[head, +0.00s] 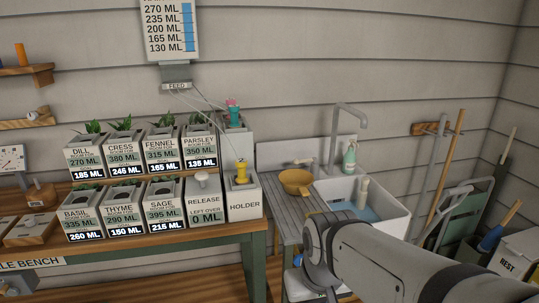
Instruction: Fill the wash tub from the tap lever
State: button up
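The white wash tub (399,222) is at the right of the middle, against the wall. Blue, looking like water, shows in its bottom, partly hidden behind my arm. A grey tap (338,140) with a bent spout stands behind it, the spout reaching over the tub. A small pale bar (303,162) on the white back panel may be the tap lever; it is too small to be sure. A cream object (363,190) stands up in the tub. My arm crosses the lower right, in front of the tub. My gripper is not in view.
A tan bowl (296,183) sits on the grey slatted drainboard (280,205) left of the tub. A green bottle (349,158) stands behind the tub. Labelled herb boxes (160,205) fill the bench at left. Tools and a folded green cart (440,215) lean at right.

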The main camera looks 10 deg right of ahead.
aim_at(295, 162)
jog(key=i, duration=0.95)
